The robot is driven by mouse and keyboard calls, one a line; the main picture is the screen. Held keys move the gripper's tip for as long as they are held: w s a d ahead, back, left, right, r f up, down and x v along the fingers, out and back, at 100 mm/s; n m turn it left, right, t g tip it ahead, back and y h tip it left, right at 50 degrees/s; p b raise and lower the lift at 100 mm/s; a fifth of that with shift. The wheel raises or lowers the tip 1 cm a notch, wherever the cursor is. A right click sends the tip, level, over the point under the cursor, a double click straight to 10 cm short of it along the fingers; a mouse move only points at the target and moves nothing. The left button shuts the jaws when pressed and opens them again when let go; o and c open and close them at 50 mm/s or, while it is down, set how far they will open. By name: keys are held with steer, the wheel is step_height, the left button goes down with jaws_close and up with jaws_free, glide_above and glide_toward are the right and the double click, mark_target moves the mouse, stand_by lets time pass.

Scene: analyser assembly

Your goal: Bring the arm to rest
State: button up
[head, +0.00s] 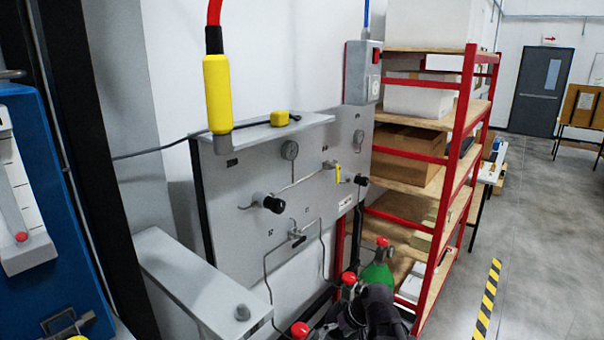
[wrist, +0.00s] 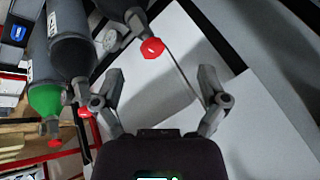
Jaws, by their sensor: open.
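My gripper (wrist: 160,75) is open in the wrist view, with its two fingers spread wide and nothing between the tips. A dark part of my arm shows at the bottom of the head view, in front of the gas cylinders; the fingers cannot be made out there. In the wrist view a red valve knob (wrist: 152,47) appears beyond and between the fingers, with a gap I cannot judge. A green-shouldered cylinder (wrist: 45,98) is at the left of that view.
A grey gas panel (head: 235,205) with gauges and knobs stands on the wall behind the cylinders. A red-framed shelf (head: 455,150) with boxes is to the right. A grey ledge (head: 195,285) is at lower left. The floor (head: 530,220) at right is clear.

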steer(key=s+d+f+m+g+h+b, duration=0.2)
steer(key=s+d+f+m+h+b, duration=0.1)
steer(key=d+f, duration=0.4)
steer(key=shift+s+d+f+h+b, duration=0.35)
steer(key=shift+s+d+h+b, duration=0.3)
steer(key=shift+s+h, duration=0.65)
